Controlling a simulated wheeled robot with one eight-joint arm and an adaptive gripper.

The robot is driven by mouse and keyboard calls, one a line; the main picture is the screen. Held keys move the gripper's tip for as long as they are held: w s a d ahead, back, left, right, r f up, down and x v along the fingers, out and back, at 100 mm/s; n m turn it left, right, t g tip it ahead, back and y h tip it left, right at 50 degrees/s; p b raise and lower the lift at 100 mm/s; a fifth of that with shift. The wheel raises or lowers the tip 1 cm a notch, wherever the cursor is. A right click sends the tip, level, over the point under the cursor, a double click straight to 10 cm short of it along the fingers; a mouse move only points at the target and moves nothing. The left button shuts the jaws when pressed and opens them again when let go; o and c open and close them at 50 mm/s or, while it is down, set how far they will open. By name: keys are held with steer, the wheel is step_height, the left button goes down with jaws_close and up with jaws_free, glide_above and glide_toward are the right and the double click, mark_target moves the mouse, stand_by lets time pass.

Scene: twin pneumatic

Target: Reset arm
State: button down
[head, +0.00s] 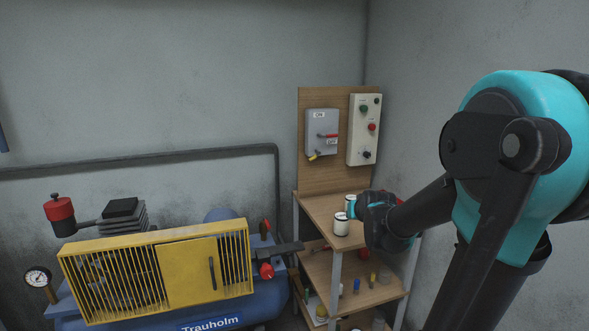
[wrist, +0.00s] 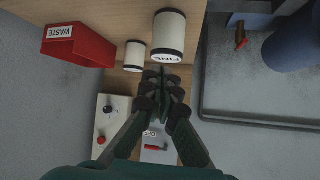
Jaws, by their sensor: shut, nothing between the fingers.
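My arm (head: 510,170) reaches in from the right in the head view, bent at a large teal joint, with its end over the wooden shelf unit (head: 318,207). In the wrist view my gripper (wrist: 163,80) is shut and empty, its dark fingers together. Its tips show close to a white canister with black bands (wrist: 170,36); whether they touch cannot be told. A second white canister (wrist: 134,55) stands beside it. In the head view a white canister (head: 341,226) stands on the shelf top, with another partly hidden behind my gripper.
A red WASTE bin (wrist: 80,46) shows in the wrist view. A grey switch box (head: 321,130) and a button panel (head: 363,130) hang on the backboard. The compressor with a yellow guard (head: 155,268) fills the lower left. Lower shelves hold small items.

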steer(key=s+f+g, duration=0.3)
steer(key=s+f, duration=0.4)
steer(key=s, duration=0.6)
steer(key=s+f+g, duration=0.3)
steer(key=s+f, duration=0.5)
steer(key=s, duration=0.5)
steer(key=shift+g+h, duration=0.3)
steer(key=shift+g, duration=0.1)
steer(key=c, duration=2.2)
jaws_free()
